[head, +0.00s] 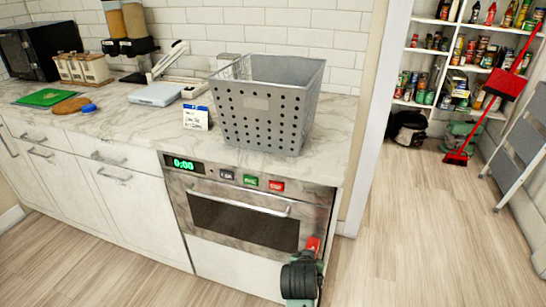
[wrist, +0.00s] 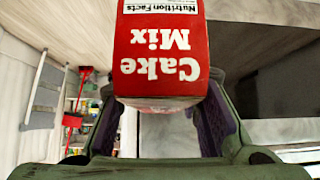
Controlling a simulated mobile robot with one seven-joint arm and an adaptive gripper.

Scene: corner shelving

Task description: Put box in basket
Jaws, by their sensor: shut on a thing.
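A grey perforated basket (head: 300,122) stands upright on the marble counter above the oven. My gripper (head: 311,257) is low in front of the oven's right side, below the counter edge. It is shut on a red Cake Mix box (head: 313,243), of which only a small part shows in the head view. In the wrist view the box (wrist: 160,70) sits between the two fingers, its lettering upside down. The basket is not seen in the wrist view, and its floor is hidden in the head view.
A small white and blue packet (head: 197,118) stands left of the basket, near a white scale (head: 155,94). The oven handle (head: 240,203) juts out beside my gripper. Open floor (head: 420,230) lies to the right, with a red broom (head: 480,110) and a step ladder (head: 520,145) beyond.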

